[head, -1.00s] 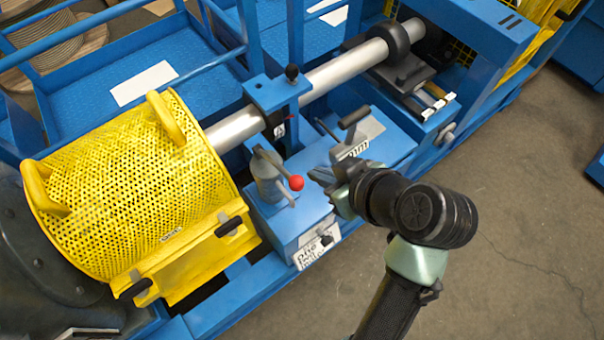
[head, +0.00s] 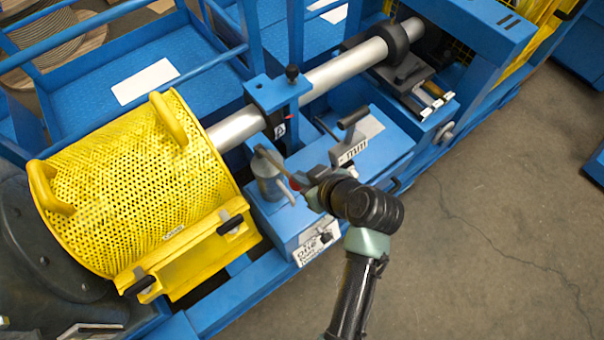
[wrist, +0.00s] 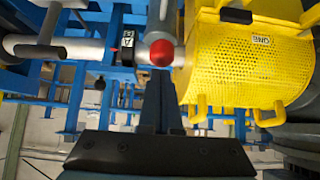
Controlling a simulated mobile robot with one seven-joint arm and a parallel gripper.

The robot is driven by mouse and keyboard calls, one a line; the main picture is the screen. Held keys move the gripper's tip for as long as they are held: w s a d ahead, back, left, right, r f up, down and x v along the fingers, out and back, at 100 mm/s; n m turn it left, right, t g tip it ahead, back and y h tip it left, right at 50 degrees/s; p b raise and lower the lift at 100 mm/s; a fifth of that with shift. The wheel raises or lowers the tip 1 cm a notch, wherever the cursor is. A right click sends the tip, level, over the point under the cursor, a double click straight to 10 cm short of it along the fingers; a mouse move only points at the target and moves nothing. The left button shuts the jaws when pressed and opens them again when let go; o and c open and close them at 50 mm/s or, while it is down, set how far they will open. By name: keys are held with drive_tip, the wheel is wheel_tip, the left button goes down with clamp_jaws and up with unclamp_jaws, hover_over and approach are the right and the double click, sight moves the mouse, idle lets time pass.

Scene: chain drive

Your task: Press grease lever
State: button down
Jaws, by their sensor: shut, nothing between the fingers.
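The grease lever ends in a red ball knob (wrist: 162,53), seen large in the wrist view just beyond my fingertips. In the head view the lever's rod (head: 272,160) rises from a grey pot (head: 268,180) on the blue base, and its red knob (head: 295,184) is partly hidden by my gripper (head: 304,180). My gripper is shut and empty, with its tips at the knob. In the wrist view the closed fingers (wrist: 159,100) point at the knob. I cannot tell whether they touch it.
A yellow perforated guard (head: 130,190) stands left of the lever. A silver shaft (head: 335,78) runs behind it through a blue bracket (head: 275,95). A second handle with a dark grip (head: 353,117) stands close to the right of my gripper. Open concrete floor (head: 480,230) lies to the right.

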drive_tip(key=s+d+f+t+y+b, duration=0.1)
drive_tip(key=s+d+f+t+b, duration=0.1)
drive_tip(key=f+b, duration=0.6)
drive_tip(key=s+b, duration=0.1)
drive_tip(key=b, duration=0.2)
drive_tip(key=shift+f+y+b, duration=0.3)
drive_tip(key=shift+b, duration=0.1)
